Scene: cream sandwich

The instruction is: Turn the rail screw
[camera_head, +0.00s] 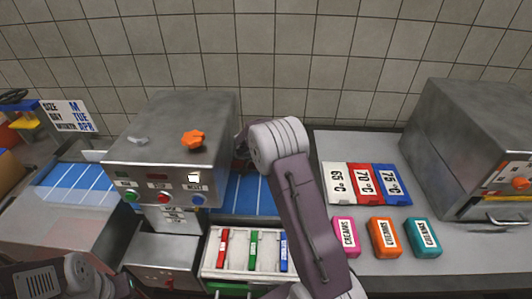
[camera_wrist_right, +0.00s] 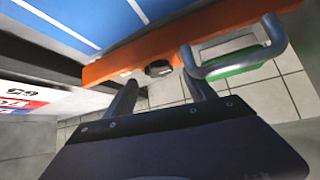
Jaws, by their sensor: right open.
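In the right wrist view a short dark round screw (camera_wrist_right: 158,68) sits on the side of an orange rail (camera_wrist_right: 110,66) along the blue belt's edge. My right gripper (camera_wrist_right: 158,88) is open, its two dark fingers apart and pointing at the rail, one on either side of the screw. I cannot tell whether they touch the rail. In the head view my right arm's wrist hides the rail and screw, and only a dark bit of the gripper shows beside the machine.
A grey metal machine (camera_head: 160,160) with an orange knob (camera_head: 193,139) and coloured buttons stands left of my right wrist. A blue belt (camera_head: 240,190) runs beside it. A grey curved bar (camera_wrist_right: 240,68) lies close to the right finger. Cream packs (camera_head: 384,238) and temperature cards (camera_head: 366,184) lie at right.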

